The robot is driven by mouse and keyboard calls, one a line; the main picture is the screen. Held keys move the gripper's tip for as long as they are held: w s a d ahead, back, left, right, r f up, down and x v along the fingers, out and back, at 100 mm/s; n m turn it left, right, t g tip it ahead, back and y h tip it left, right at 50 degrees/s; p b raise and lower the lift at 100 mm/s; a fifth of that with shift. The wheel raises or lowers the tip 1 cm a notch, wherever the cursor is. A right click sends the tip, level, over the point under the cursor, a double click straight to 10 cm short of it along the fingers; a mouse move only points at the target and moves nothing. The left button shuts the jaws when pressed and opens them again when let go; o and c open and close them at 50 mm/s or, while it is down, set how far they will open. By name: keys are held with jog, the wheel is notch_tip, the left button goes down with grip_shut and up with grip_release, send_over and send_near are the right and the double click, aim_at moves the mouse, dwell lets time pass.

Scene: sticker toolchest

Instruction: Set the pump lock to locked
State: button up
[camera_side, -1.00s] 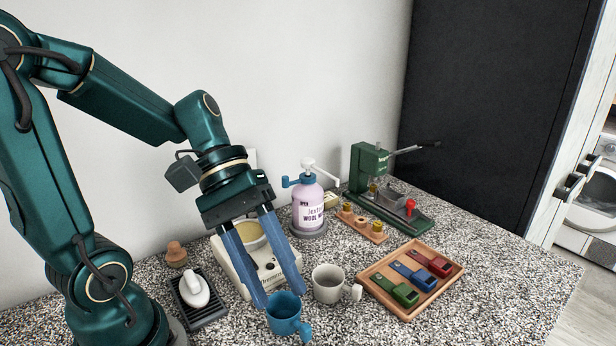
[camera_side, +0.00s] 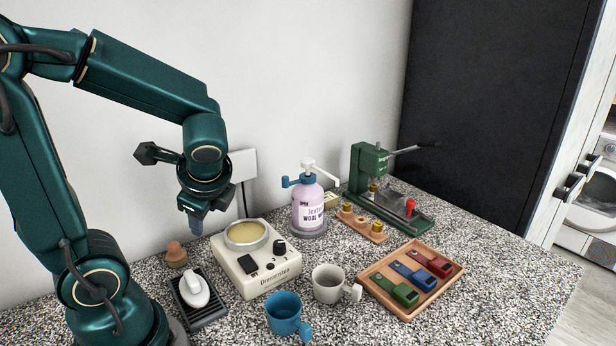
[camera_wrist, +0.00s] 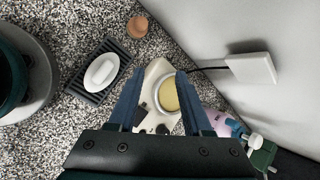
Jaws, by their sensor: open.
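The pump bottle (camera_side: 307,210) is pale purple with a printed label and stands upright on a grey round base. It has a white pump head (camera_side: 309,165) and a blue collar with a blue lever (camera_side: 290,182) sticking out to the left. In the wrist view the bottle (camera_wrist: 222,123) is at the right, partly hidden behind my finger. My gripper (camera_side: 195,226) is left of the bottle, behind the cream device, and touches nothing visible. In the wrist view my gripper (camera_wrist: 160,88) shows two blue fingers spread apart with nothing between them.
A cream device (camera_side: 262,277) with a round dish stands between my gripper and the mugs. A blue mug (camera_side: 284,312), a grey mug (camera_side: 328,284), a wooden tray (camera_side: 437,291) and a green press (camera_side: 368,160) stand around. A soap dish (camera_side: 205,312) is at the left.

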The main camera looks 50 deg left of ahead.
jog(key=w+r+m+t, duration=0.45)
jog(key=w+m, duration=0.25)
jog(key=m, duration=0.2)
jog(key=w+r+m+t, duration=0.3)
jog(key=w+m+t, duration=0.35)
jog(key=m, duration=0.35)
jog(key=g, duration=0.1)
send_near(284, 179)
jog(key=shift+n+y, duration=0.4)
jog(key=x, duration=0.4)
jog(key=shift+w+d+f, duration=0.15)
jog(key=shift+d+f, duration=0.1)
jog(key=shift+x, duration=2.5)
